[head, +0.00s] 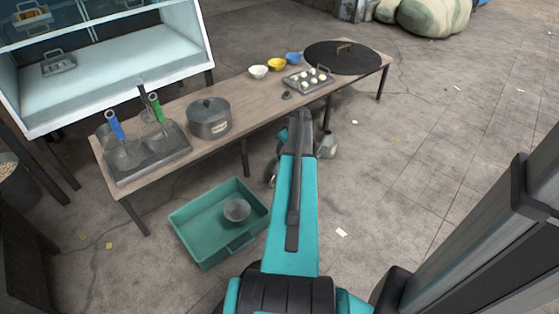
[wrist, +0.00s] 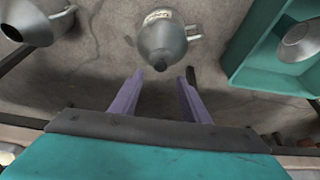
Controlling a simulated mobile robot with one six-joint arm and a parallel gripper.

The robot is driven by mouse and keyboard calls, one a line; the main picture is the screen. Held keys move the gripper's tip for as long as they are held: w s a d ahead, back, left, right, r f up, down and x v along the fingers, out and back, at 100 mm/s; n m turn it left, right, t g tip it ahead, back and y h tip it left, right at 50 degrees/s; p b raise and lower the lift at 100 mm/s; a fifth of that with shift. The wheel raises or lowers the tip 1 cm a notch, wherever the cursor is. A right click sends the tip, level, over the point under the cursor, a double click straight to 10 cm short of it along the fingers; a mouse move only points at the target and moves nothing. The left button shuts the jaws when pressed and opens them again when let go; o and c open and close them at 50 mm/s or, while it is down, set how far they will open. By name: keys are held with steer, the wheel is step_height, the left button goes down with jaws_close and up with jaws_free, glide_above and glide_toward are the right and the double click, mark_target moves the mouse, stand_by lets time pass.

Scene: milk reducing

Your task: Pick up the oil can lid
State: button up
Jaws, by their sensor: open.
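A grey metal oil can (wrist: 168,40) with a pale label and side handle is in the wrist view. A small dark lid (wrist: 160,67) sits on its narrow end, between and just beyond my fingertips. My gripper (wrist: 160,76) is open and empty, with a purple finger either side of the lid and neither visibly touching it. A second grey metal can (wrist: 42,22) is at upper left. In the head view, a metal can (head: 327,148) shows on the floor beside my arm, which hides my fingertips and much of that area.
A wooden table (head: 240,100) stands behind, holding a pot (head: 209,118), fryer baskets, bowls and a large round black cover (head: 340,58). A teal crate (head: 188,222) with a metal bowl (head: 236,210) is on the floor at left. Open floor lies right.

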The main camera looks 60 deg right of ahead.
steer(key=shift+w+f, duration=0.25)
steer(key=shift+f, duration=0.45)
steer(key=shift+d, duration=0.1)
steer(key=shift+b+x, duration=1.4)
steer(key=shift+x, duration=1.2)
jaws_close()
